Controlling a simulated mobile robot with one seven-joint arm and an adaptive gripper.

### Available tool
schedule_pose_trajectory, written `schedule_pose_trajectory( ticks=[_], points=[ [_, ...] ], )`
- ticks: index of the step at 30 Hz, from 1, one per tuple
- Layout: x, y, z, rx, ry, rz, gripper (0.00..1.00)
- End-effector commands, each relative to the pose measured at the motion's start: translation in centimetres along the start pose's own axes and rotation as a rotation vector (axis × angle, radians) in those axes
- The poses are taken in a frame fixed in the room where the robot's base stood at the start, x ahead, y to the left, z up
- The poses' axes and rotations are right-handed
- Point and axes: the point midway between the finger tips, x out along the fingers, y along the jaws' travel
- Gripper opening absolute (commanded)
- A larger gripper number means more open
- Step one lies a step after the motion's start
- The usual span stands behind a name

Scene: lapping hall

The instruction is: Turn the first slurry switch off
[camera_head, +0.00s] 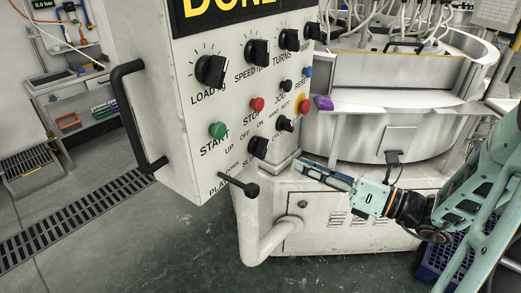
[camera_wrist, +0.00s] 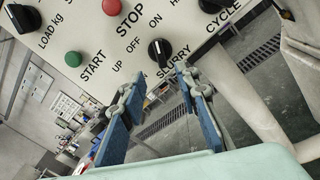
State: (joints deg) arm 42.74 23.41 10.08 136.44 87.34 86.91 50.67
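The slurry switch (camera_head: 257,147) is a black rotary knob low on the white control panel (camera_head: 180,165). In the wrist view the same slurry switch (camera_wrist: 160,52) has SLURRY printed below it and OFF and ON beside it. Its white mark appears to point toward ON. My gripper (camera_head: 305,168) is to the right of the panel's lower part in the head view, with its fingers pointing left. In the wrist view my gripper (camera_wrist: 160,80) has its two blue fingers apart with nothing between them, and the knob shows just beyond the tips.
The black cycle knob (camera_head: 285,124), red stop button (camera_head: 257,104) and green start button (camera_head: 218,130) are close by. A black lever (camera_head: 240,186) sticks out below the slurry switch. A black handle (camera_head: 135,115) is at the panel's left edge. The lapping machine (camera_head: 405,122) stands behind.

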Motion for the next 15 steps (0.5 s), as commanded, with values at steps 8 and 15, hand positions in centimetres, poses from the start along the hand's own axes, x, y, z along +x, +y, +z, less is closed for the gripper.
schedule_pose_trajectory(
  ticks=[8, 15],
  points=[
    [4.3, 0.2, 0.0, -0.001, 0.003, 0.005, 0.29],
    [8.5, 0.1, -0.1, -0.001, 0.004, 0.003, 0.29]
  ],
)
